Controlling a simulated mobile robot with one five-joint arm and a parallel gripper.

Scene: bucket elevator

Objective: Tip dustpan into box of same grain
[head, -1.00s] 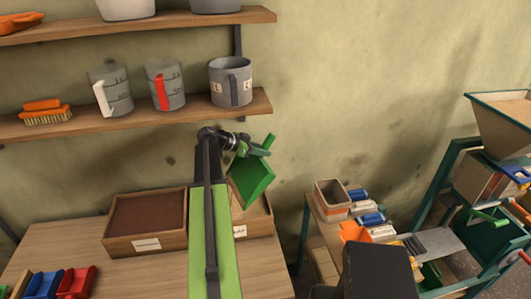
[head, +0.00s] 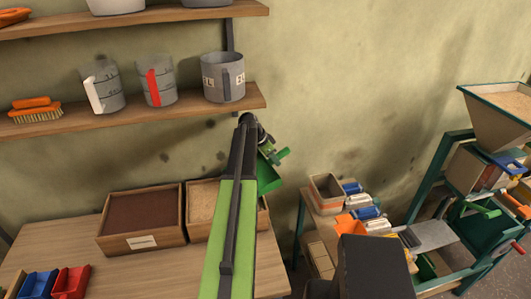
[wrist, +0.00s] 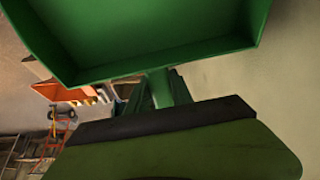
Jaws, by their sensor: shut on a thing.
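My gripper (head: 266,150) is shut on the green dustpan (head: 268,179), which hangs steeply tilted beside the right end of the table, partly behind my arm. In the wrist view the dustpan (wrist: 165,35) fills the top; no grain shows on the part in sight. A wooden box of dark brown grain (head: 143,243) stands on the table. A second wooden box with pale tan grain (head: 199,231) stands to its right, partly hidden by my arm. The dustpan appears near this box's right end; I cannot tell whether it is over it.
A shelf (head: 130,122) above holds a brush, two clear jugs and a grey jug. Red (head: 72,282) and blue (head: 40,284) scoops lie at the table's front left. A low bench (head: 328,208) with small items and the elevator machine with its hopper (head: 497,110) stand at right.

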